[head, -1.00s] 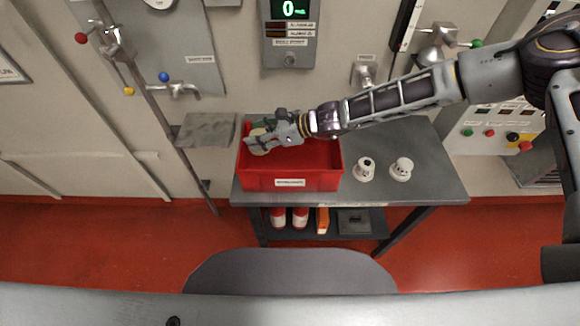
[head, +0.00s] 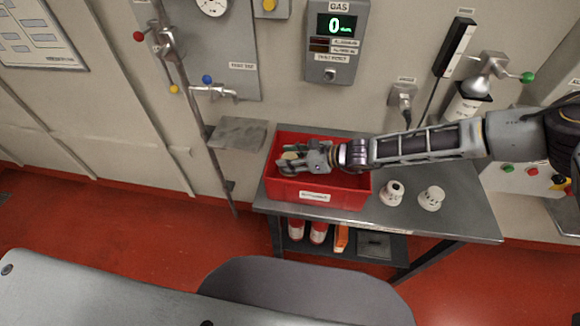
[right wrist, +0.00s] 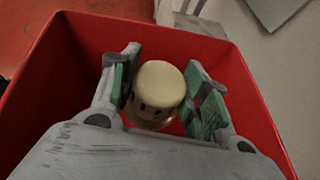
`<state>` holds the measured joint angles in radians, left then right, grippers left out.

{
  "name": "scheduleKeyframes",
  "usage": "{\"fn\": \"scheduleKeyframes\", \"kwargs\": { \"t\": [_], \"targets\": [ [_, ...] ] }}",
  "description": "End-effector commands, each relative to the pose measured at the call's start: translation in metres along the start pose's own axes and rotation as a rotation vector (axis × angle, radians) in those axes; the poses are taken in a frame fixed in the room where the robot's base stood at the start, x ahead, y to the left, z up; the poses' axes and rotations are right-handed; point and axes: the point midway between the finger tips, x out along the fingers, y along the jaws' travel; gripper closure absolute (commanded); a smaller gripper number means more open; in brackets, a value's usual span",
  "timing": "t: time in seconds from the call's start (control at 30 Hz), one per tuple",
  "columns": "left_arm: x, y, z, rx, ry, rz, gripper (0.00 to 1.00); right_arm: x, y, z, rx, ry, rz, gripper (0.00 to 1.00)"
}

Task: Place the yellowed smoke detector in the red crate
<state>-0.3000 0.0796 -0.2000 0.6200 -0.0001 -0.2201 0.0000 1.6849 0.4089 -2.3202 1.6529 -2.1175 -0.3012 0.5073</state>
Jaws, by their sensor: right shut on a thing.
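The yellowed smoke detector (right wrist: 158,90) is cream-coloured and sits between the green-padded fingers of my right gripper (right wrist: 160,92) in the right wrist view. The gripper is shut on it. In the head view the detector (head: 290,156) shows only as a small pale patch at the tip of my right gripper (head: 292,161). Both are over the left part of the red crate (head: 350,194), inside its outline. I cannot tell whether the detector touches the crate floor. The red crate wall (right wrist: 62,65) surrounds them in the right wrist view. My left gripper is not in view.
The crate stands on a grey metal table (head: 455,205). A grey wall shelf (head: 238,133) is at the left. Red-and-white cans (head: 318,232) are below.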

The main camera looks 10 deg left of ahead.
Motion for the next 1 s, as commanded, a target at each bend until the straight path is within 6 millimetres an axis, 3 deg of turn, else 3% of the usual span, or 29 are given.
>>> {"fn": "scheduleKeyframes", "kwargs": {
  "t": [0.37,0.8,1.0],
  "targets": [
    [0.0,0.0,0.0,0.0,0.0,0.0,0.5,0.002,0.0,-0.003,0.0,-0.001,0.0,0.8],
    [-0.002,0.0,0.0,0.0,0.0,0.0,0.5,0.017,0.0,-0.034,0.0,-0.001,0.0,0.8],
    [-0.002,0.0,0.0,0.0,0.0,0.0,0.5,0.018,0.0,-0.036,-0.001,-0.001,0.0,0.8]
  ]
}}
